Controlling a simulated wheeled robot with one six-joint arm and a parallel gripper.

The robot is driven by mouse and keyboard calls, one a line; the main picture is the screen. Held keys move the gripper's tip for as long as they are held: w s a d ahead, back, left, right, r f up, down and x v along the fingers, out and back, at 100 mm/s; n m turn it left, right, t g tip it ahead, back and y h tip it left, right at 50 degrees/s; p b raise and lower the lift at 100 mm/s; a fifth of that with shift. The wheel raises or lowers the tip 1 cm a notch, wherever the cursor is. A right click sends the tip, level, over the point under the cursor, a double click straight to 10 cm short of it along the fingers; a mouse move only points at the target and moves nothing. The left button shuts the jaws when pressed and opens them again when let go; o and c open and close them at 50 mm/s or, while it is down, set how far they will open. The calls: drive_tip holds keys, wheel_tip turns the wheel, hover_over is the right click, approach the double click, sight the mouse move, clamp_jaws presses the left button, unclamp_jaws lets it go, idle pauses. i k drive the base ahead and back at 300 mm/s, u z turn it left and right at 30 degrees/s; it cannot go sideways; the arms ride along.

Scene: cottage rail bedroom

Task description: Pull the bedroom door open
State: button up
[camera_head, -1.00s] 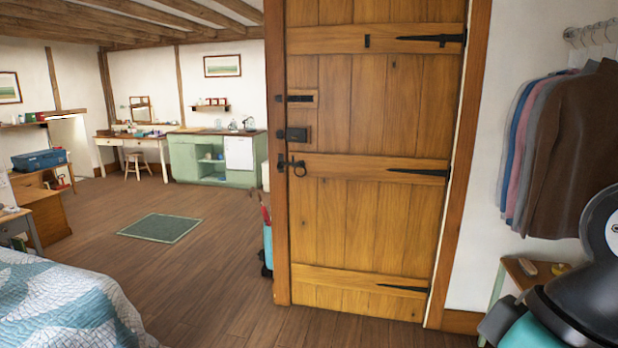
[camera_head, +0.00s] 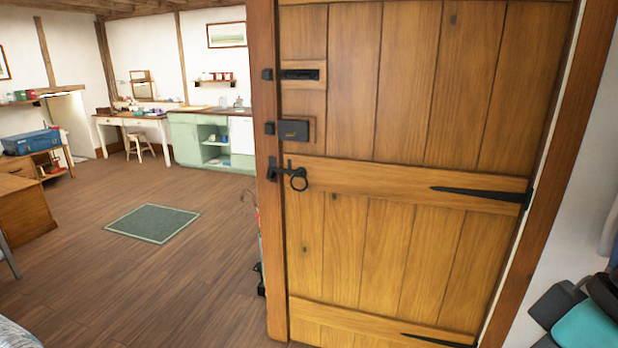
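The wooden plank bedroom door (camera_head: 385,235) stands upright and looks shut in its wooden frame (camera_head: 264,120). Its black strap hinges (camera_head: 480,194) are on the right side. A black ring handle (camera_head: 298,179) with a latch hangs at the left edge, about mid-height. Above it are a black lock box (camera_head: 293,130) and a dark bolt (camera_head: 300,74). Dark and teal parts at the lower right edge seem to be my arm, well right of and apart from the handle. No gripper fingers can be made out.
Wooden floor (camera_head: 180,275) is open at left, with a green mat (camera_head: 152,223) on it. A green cabinet (camera_head: 187,145), desk and stool (camera_head: 140,143) stand at the back. A thin upright item (camera_head: 259,285) stands just left of the door frame.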

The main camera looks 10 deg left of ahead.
sight(418, 129)
drive_tip(key=u, duration=0.2)
drive_tip(key=i, duration=1.8)
drive_tip(key=u, duration=0.25)
